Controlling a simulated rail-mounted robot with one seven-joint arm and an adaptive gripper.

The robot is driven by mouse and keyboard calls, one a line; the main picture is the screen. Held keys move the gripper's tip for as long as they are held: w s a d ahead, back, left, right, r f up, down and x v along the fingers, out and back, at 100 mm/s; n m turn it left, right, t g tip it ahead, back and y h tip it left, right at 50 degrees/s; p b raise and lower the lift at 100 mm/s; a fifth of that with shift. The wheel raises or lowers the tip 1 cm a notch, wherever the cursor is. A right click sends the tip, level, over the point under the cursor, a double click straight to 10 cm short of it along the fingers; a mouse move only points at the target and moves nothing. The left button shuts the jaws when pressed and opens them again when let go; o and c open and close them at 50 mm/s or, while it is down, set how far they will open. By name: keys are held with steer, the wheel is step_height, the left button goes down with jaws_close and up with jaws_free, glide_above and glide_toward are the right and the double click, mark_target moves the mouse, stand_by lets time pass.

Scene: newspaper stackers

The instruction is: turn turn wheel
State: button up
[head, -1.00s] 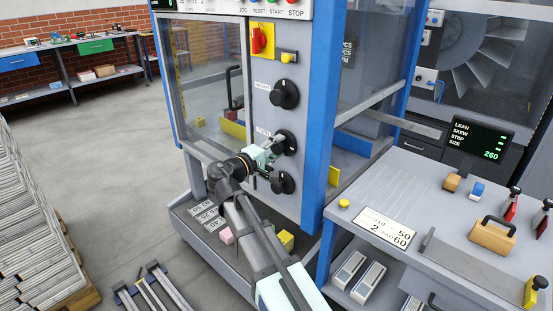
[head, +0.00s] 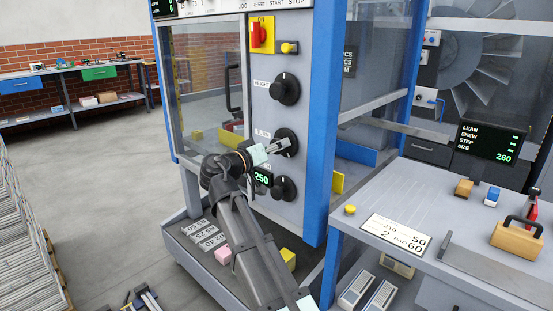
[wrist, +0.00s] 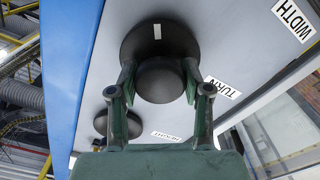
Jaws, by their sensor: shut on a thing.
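The turn wheel is a round dark knob (head: 285,133), the middle one of three on the grey machine panel. In the wrist view the wheel (wrist: 160,42) is large, with a raised round hub, a pale mark on its rim and a TURN label beside it. My gripper (head: 284,144) reaches it from the left in the head view. In the wrist view my gripper (wrist: 162,85) has one finger on each side of the hub, shut on it. The fingers hide part of the wheel in the head view.
The height knob (head: 285,89) is above and the width knob (head: 284,188) below. A small display (head: 262,179) reads 250. A blue post (head: 328,120) stands right of the panel. A grey side table (head: 400,195) with a card and blocks is at right.

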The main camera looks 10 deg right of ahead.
steer(key=m+b, duration=0.4)
steer(key=shift+w+f, duration=0.1)
steer(key=shift+m+b, duration=0.85)
steer(key=shift+m, duration=0.15)
steer(key=o, duration=1.2)
steer(key=v, duration=1.2)
